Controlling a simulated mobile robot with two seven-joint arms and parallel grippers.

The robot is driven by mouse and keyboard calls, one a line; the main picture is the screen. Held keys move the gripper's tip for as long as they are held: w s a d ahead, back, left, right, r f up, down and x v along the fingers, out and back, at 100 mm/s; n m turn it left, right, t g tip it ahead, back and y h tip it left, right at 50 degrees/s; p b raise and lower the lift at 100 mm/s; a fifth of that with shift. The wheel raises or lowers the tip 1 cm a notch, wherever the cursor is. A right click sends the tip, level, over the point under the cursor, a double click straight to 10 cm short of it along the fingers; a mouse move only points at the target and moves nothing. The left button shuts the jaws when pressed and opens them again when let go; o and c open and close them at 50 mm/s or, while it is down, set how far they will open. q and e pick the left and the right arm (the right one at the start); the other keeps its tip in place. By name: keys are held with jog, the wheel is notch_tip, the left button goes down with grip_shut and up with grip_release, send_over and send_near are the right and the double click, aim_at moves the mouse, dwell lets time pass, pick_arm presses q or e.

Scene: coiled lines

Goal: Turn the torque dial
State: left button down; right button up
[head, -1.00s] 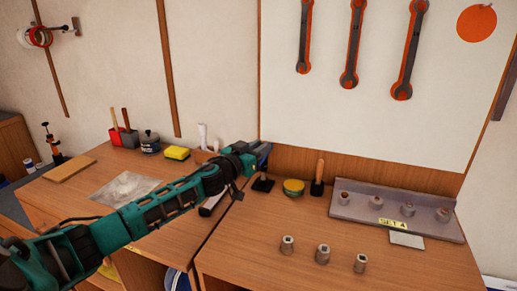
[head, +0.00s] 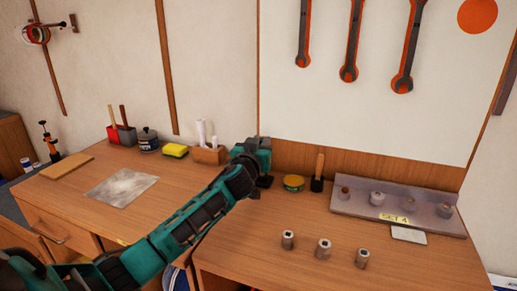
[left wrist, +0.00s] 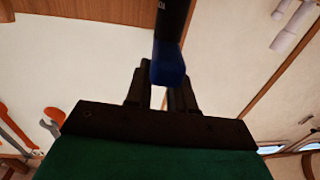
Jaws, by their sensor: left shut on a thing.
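The tool's black part runs up out of that picture. My right gripper is not in view.
A yellow tin (head: 293,184) and a brush (head: 318,170) stand close right of my gripper. Several loose sockets (head: 323,249) stand in front of a grey socket rack (head: 390,214). Left are a paper-roll box (head: 209,155) and a yellow sponge (head: 175,151). Wrenches hang above.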

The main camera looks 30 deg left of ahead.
pick_arm(q)
jog(key=n+y+b, duration=0.1)
jog(key=g+y+b, duration=0.1)
jog(key=n+y+b, duration=0.1)
jog(key=shift+w+d+f+n+g+y+b, duration=0.2)
jog(key=shift+d+f+n+g+y+b, duration=0.1)
jog(key=shift+d+g+y+b, duration=0.1)
jog(key=shift+r+n+y+b, duration=0.2)
jog(key=shift+n+y+b, duration=0.1)
jog(key=shift+y+b, duration=0.15)
jog(key=shift+a+r+g, duration=0.1)
jog(key=shift+g, duration=0.2)
dwell(0.4)
jog(key=c, duration=1)
grip_release()
jog(key=shift+o, duration=0.2)
jog(key=v, duration=1.3)
jog(key=shift+w, duration=0.1)
